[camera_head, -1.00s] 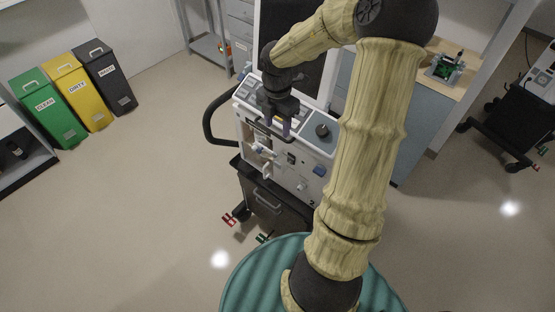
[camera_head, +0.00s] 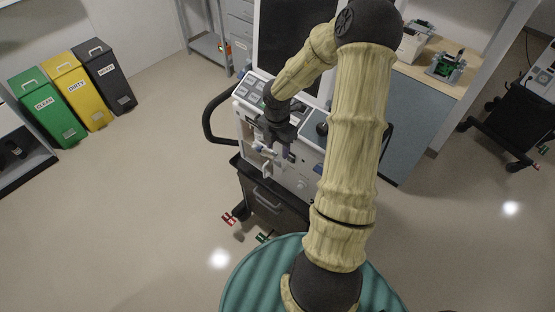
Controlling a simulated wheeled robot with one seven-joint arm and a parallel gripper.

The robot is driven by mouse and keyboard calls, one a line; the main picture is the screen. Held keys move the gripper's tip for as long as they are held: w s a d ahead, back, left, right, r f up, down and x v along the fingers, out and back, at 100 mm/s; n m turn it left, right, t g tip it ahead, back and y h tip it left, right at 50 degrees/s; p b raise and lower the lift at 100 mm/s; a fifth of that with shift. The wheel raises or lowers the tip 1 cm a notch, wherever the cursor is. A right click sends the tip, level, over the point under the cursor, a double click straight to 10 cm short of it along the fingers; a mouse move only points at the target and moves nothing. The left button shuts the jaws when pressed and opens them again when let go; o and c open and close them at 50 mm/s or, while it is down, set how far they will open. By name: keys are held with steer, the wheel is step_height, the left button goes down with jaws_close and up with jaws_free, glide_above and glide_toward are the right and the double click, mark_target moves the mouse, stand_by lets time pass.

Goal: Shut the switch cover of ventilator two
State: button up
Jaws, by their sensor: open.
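The ventilator (camera_head: 299,182) is a white machine on a dark wheeled cart (camera_head: 268,203), in the middle of the head view. My gripper (camera_head: 277,150) is open in front of the ventilator's upper front panel, and my arm reaches down to it from the right. The switch cover cannot be made out; my gripper and arm hide part of the front panel. I cannot tell whether my gripper touches the panel. The number on the machine is hidden now behind my arm.
A dark handle loop (camera_head: 213,120) sticks out at the machine's left. Green, yellow and dark bins (camera_head: 46,105) stand at the far left. A wooden-topped counter (camera_head: 422,75) is behind at right, and another dark cart (camera_head: 505,125) stands at far right. The floor at left is clear.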

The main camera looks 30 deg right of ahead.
mark_target(278, 159)
step_height(278, 159, down, 7)
steer(key=shift+r, duration=0.15)
steer(key=shift+c, duration=0.2)
steer(key=c, duration=1)
